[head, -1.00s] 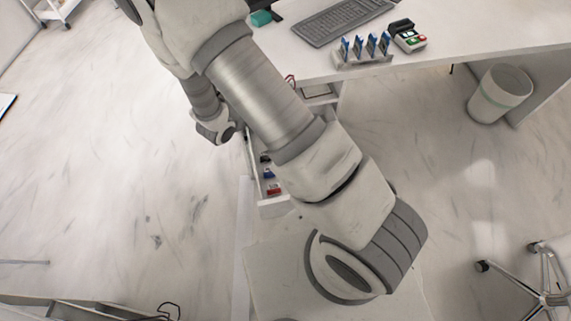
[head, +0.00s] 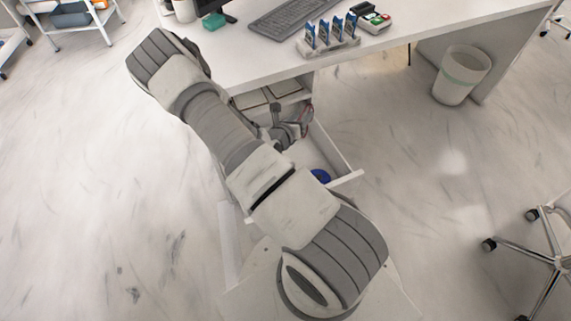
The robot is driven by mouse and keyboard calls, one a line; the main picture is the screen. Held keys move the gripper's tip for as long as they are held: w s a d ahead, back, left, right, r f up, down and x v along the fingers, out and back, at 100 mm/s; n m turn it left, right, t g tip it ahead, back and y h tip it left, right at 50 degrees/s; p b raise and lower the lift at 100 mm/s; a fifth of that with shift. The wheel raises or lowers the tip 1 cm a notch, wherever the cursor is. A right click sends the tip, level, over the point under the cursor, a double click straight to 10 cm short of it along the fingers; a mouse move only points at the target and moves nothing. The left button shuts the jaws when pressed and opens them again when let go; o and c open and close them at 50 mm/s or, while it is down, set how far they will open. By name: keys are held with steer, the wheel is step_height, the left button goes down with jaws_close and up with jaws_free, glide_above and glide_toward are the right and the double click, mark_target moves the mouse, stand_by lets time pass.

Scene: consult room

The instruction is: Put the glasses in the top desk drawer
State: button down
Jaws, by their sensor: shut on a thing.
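The glasses (head: 306,114) show as a thin reddish frame at my gripper, mostly hidden by the fingers. My gripper (head: 300,124) is shut on them, over the back part of an open desk drawer (head: 347,181). I cannot tell whether the glasses touch the drawer floor. The drawer is pulled out below the desk top, and its left side is hidden behind my arm. A round blue thing (head: 321,175) lies in it near the front.
The white desk (head: 400,38) holds a keyboard (head: 297,16), a rack of blue cards (head: 330,36) and a card terminal (head: 373,18). A bin (head: 461,75) stands under it. A wheeled chair (head: 550,256) is at right.

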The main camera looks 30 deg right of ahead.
mark_target(298, 154)
step_height(298, 154, down, 16)
steer(key=b, duration=0.5)
steer(key=shift+f, duration=0.25)
steer(key=shift+f, duration=0.2)
steer(key=shift+c, duration=1.7)
jaws_free()
steer(key=shift+r, duration=0.1)
